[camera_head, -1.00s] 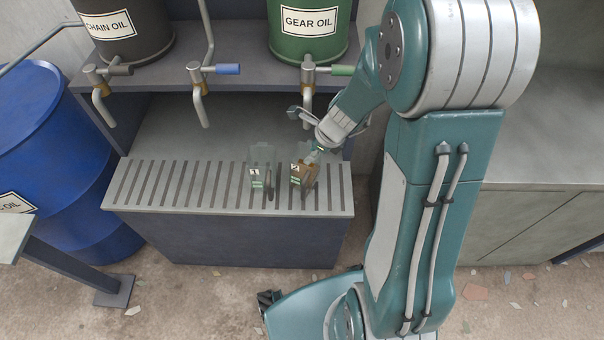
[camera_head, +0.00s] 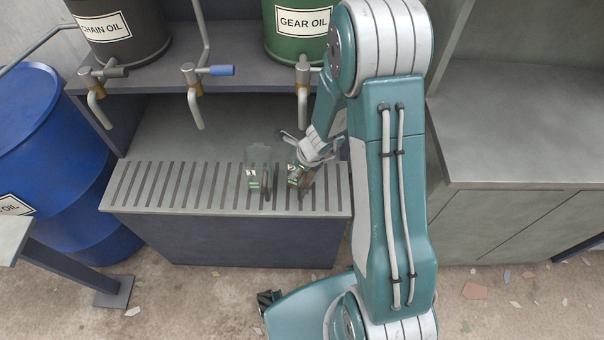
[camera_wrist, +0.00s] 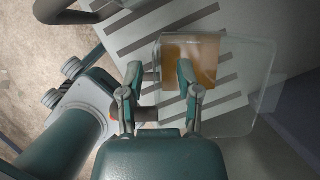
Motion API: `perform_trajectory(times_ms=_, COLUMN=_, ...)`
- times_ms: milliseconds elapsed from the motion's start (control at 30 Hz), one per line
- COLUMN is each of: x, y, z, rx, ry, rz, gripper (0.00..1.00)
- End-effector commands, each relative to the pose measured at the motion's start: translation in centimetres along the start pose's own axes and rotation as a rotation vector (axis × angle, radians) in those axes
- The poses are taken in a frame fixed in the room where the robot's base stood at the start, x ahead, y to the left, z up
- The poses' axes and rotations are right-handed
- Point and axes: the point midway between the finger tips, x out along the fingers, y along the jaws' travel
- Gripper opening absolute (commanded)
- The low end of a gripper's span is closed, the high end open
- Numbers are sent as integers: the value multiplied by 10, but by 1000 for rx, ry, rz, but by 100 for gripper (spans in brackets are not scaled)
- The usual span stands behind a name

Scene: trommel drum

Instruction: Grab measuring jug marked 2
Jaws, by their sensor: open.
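The measuring jug marked 2 (camera_head: 294,176) stands on the slatted grating in the head view, partly covered by my gripper (camera_head: 296,153). My fingers are spread apart, with one overlapping the jug's near side. A dark bar, apparently the jug's handle, shows between the fingers; I cannot tell whether they touch it. The clear jug marked 1 (camera_head: 258,170) stands just left of jug 2.
The grating (camera_head: 150,185) is free left of the jugs. Taps hang above it, one with a blue lever (camera_head: 221,70), under the chain oil drum (camera_head: 122,30) and gear oil drum (camera_head: 298,45). A cabinet (camera_head: 520,130) stands at the right.

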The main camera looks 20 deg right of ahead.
Motion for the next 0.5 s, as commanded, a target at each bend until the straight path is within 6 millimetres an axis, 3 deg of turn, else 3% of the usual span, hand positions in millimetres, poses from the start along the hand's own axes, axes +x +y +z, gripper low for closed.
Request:
perform_trajectory(times_ms=200, x=1, y=1, z=1, rx=-1, ry=1, rz=-1, gripper=44)
perform_trajectory(times_ms=300, x=1, y=1, z=1, rx=-1, ry=1, rz=-1, gripper=0)
perform_trajectory(times_ms=500, x=1, y=1, z=1, rx=-1, ry=1, rz=-1, gripper=0)
